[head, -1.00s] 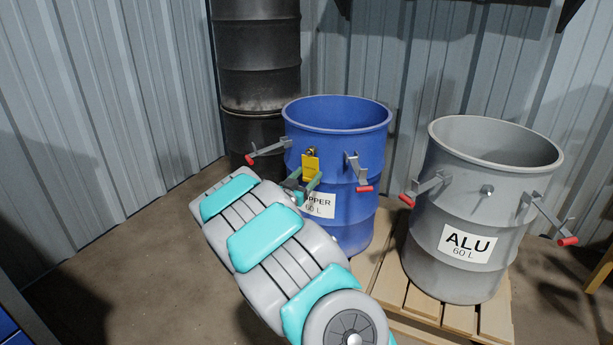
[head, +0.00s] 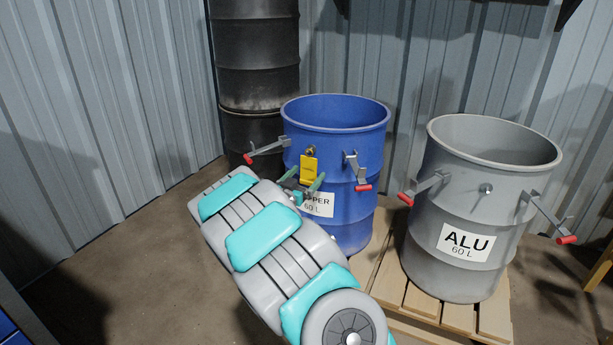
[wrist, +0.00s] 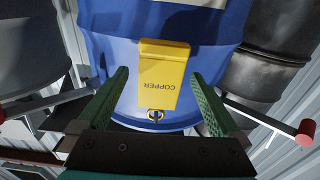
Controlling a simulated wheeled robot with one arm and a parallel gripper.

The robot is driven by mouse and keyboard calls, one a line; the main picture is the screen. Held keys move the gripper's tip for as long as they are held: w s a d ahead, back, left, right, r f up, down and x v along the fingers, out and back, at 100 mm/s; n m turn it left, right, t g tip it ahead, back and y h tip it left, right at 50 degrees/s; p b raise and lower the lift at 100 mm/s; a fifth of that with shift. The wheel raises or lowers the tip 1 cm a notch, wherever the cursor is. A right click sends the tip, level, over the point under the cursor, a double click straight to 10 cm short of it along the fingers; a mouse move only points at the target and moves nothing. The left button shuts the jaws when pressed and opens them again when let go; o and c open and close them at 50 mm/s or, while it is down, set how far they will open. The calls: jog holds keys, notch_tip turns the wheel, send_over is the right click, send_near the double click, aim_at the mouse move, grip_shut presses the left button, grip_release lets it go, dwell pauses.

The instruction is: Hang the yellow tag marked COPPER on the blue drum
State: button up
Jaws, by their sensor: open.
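The yellow tag (head: 308,171), marked COPPER in the wrist view (wrist: 160,75), is against the front of the blue drum (head: 345,215). Its top is at a small peg (head: 311,150) on the drum wall, and the tag appears to hang from it. In the wrist view, which is upside down, the peg (wrist: 155,115) shows at the tag's holed end. My gripper (head: 303,181) is open in front of the drum. Its green fingers stand on either side of the tag in the wrist view (wrist: 160,76), with gaps between.
Metal brackets with red-tipped handles (head: 357,172) stick out on both sides of the tag. A grey drum marked ALU (head: 440,215) stands to the right on a wooden pallet (head: 425,307). Dark drums (head: 258,85) are stacked behind. Bare floor lies at left.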

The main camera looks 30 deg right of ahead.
jog(key=v, duration=0.7)
jog(key=shift+s+a, duration=0.2)
jog(key=shift+a, duration=0.05)
jog(key=s+a+r+n+g+y+p, duration=0.1)
jog(key=s+a+n+g+y+p, duration=0.15)
jog(key=s+a+y, duration=0.4)
jog(key=s+a+r+n+g+y+p, duration=0.15)
jog(key=s+a+n+y, duration=0.25)
jog(key=a+y, duration=0.55)
jog(key=s+r+n+g+p, duration=0.1)
jog(key=s+g, duration=0.2)
jog(key=s, duration=0.9)
jog(key=s+r+n+g+h+p, duration=0.1)
jog(key=s+g, duration=0.2)
jog(key=s, duration=1)
jog(key=s+r+n+g+p, duration=0.1)
jog(key=s+r+n+g, duration=0.1)
jog(key=s, duration=1.1)
jog(key=shift+g, duration=0.6)
jog(key=shift+a, duration=0.15)
jog(key=shift+c, duration=0.2)
